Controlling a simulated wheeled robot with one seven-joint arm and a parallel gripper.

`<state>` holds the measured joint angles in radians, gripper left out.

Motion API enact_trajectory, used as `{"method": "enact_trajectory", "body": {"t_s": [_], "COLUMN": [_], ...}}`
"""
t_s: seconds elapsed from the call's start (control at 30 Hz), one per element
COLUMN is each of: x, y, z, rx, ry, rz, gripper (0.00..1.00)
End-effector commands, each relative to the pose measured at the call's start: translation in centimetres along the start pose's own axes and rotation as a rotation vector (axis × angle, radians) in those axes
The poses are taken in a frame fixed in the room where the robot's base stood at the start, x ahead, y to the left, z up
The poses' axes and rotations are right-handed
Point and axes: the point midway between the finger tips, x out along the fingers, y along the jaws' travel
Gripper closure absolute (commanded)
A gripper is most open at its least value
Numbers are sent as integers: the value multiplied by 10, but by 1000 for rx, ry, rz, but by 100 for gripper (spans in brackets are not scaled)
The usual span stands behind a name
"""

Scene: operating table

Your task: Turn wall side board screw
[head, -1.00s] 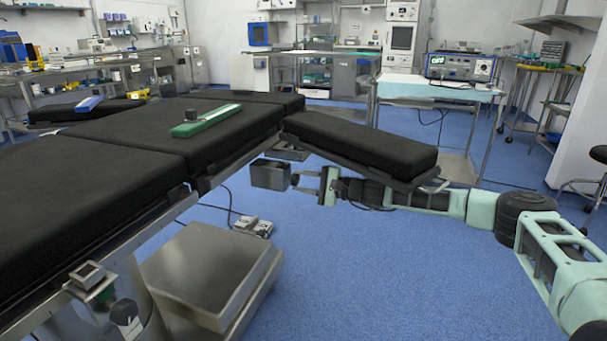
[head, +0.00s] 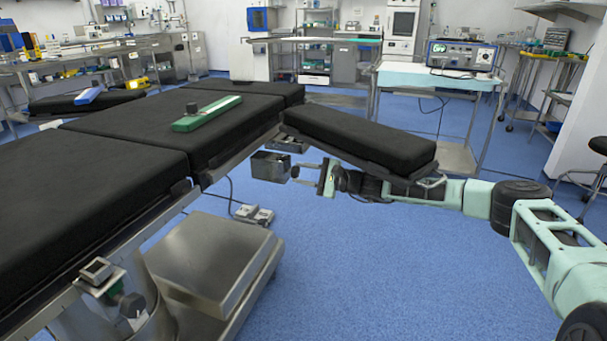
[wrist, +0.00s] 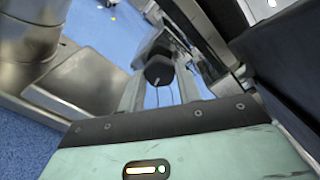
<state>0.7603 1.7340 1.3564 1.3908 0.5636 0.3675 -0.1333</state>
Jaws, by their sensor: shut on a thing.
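The screw is a dark knob (wrist: 158,70) between the two finger pads of my gripper (wrist: 158,88) in the wrist view. My gripper is shut on it, with a finger on each side. In the head view my gripper (head: 307,172) points left, just below the black padded side board (head: 360,138), and the dark knob (head: 295,172) shows small at its fingertips. A grey metal block (head: 270,166) is just left of the knob. How far the screw is turned cannot be told.
The black operating table (head: 120,150) fills the left, with a green-and-white object (head: 206,113) on it. The steel table base (head: 212,262) stands below. A foot pedal (head: 254,214) lies on the blue floor, which is open in front. The side board hangs close above my arm.

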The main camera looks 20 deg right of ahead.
Motion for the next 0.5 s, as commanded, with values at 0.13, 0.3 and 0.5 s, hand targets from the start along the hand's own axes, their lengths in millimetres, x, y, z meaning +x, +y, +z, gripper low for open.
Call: {"method": "enact_trajectory", "body": {"t_s": [0.13,0.3,0.5], "x": [-1,0,-7], "y": [1,1,0], "z": [-2,-1,0], "rx": [0,0,0], "ry": [3,2,2], "rz": [1,1,0], "gripper": [44,44,44]}}
